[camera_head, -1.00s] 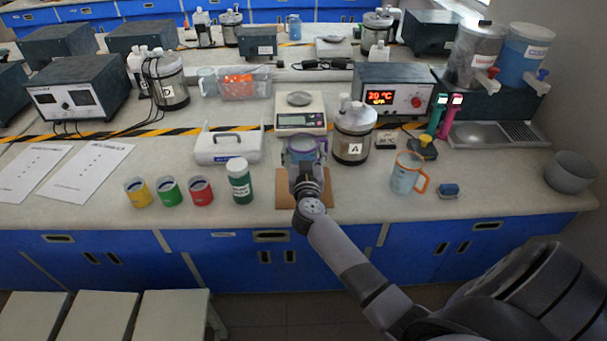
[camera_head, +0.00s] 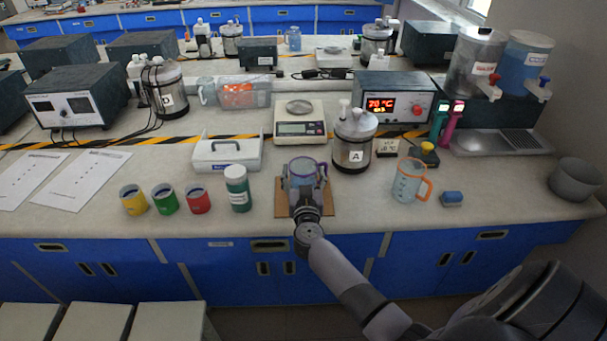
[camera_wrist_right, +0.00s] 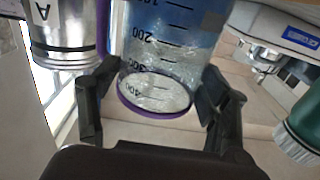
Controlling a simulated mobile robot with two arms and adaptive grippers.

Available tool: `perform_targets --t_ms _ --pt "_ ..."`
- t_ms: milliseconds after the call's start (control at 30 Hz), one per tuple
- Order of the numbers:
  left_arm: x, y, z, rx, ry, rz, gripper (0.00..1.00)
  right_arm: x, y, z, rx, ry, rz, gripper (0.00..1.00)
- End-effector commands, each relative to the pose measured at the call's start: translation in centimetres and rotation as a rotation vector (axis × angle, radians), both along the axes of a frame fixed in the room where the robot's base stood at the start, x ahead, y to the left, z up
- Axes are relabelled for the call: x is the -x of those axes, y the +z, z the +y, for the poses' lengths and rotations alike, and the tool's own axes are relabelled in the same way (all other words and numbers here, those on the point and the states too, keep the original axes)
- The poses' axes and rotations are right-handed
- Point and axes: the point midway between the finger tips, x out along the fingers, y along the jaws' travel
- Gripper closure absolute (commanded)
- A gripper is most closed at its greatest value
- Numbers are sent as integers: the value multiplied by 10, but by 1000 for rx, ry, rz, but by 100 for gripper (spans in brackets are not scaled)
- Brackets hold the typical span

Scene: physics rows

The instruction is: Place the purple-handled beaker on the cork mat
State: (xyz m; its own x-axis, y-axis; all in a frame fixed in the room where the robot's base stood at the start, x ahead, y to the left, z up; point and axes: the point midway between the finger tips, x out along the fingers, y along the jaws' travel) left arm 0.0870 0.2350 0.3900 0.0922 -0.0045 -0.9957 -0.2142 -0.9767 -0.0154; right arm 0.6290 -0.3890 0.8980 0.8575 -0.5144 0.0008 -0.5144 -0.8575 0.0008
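The purple-handled beaker (camera_head: 304,170) is clear with a purple rim and handle, and stands upright over the near-middle of the bench. My right gripper (camera_head: 303,187) reaches it from the front, with its fingers around its sides. In the right wrist view the beaker (camera_wrist_right: 160,60) fills the gap between the two dark fingers (camera_wrist_right: 160,85), which look closed on it. The brown cork mat (camera_head: 325,203) lies directly under the beaker and gripper. The beaker's base is hidden, so I cannot tell if it touches the mat. My left gripper is not in view.
A scale (camera_head: 300,128) stands behind the mat, and bottle A (camera_head: 352,145) behind it to the right.

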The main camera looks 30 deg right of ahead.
Motion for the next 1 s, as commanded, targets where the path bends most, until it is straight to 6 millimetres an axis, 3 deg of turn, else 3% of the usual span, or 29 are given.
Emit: perform_targets --t_ms 200,567,667,1000 --pt "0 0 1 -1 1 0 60 0 0 0 -1 0 -1 14" --pt "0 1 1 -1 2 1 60 2 2 1 -2 1 0 14" --pt "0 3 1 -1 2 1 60 12 2 8 -2 2 2 14" --pt "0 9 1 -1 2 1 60 74 2 45 -2 1 2 14"
